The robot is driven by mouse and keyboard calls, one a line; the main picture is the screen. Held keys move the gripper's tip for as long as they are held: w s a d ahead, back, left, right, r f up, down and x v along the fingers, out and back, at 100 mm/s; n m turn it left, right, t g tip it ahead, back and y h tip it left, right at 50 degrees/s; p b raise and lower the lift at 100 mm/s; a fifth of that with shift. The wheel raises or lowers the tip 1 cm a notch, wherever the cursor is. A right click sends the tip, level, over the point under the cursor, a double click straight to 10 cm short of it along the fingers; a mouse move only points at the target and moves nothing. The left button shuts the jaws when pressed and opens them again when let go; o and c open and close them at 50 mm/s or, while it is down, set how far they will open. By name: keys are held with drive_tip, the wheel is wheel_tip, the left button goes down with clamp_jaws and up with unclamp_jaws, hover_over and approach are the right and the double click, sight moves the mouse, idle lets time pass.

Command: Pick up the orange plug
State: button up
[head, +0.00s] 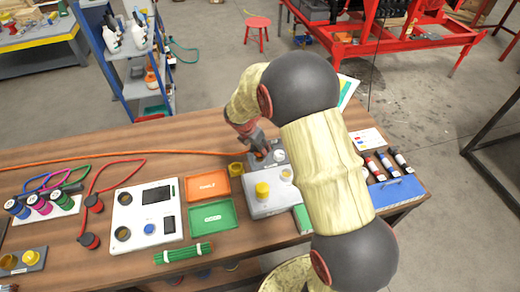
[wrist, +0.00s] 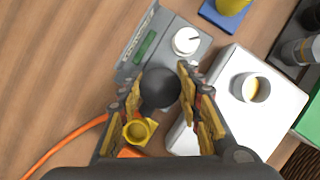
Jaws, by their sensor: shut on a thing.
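The orange plug (wrist: 160,88) appears as a dark round body between my fingers in the wrist view; little of its orange shows there. An orange cable (wrist: 62,142) runs from the left and passes behind the left finger towards it. My gripper (wrist: 160,85) is shut on this body, with one finger on each side. In the head view my gripper (head: 261,150) is low over the far side of the bench, beside a grey device (head: 250,166). The fingers and arm hide much of the plug there, and I cannot tell whether it touches the device.
A yellow hexagonal piece (wrist: 138,131) lies close to the left finger. A white box (wrist: 222,118) stands close on the right. Orange (head: 208,186) and green (head: 212,217) trays lie nearer. The wood at the bench's far left is mostly clear apart from the cable.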

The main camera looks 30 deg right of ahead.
drive_tip(key=s+a+r+p, duration=0.3)
drive_tip(key=s+a+r, duration=0.3)
drive_tip(key=s+r, duration=0.3)
drive_tip(key=s, duration=0.3)
drive_tip(key=shift+s+a+r, duration=0.15)
drive_tip(key=shift+s+r, duration=0.05)
drive_tip(key=shift+r, duration=0.1)
drive_tip(key=shift+s, duration=0.1)
